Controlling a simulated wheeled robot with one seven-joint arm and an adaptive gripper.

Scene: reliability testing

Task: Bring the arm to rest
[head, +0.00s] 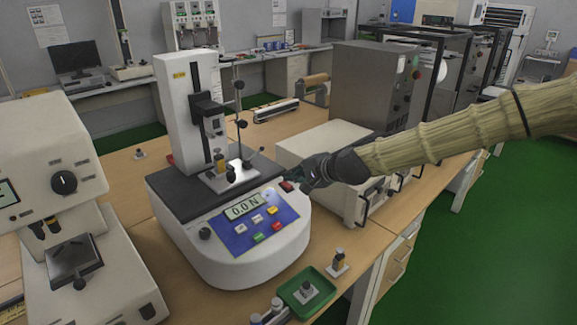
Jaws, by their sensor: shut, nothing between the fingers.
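My arm, in a tan ribbed sleeve, reaches in from the right edge of the head view. My gripper (300,178) is dark and shut, with nothing seen in it. It is at the right side of a white force tester (240,262), close to a red switch (287,186) on its panel. I cannot tell whether the fingertips touch the switch. The tester's display (243,207) reads 0.0 N, and its column stands upright at the back.
A beige box (310,147) with front handles stands just behind and below my forearm. A grey cabinet (372,85) is farther back. A green tray (308,292) sits at the front bench edge. A white hardness tester (90,255) stands left. Green floor (510,250) is clear at right.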

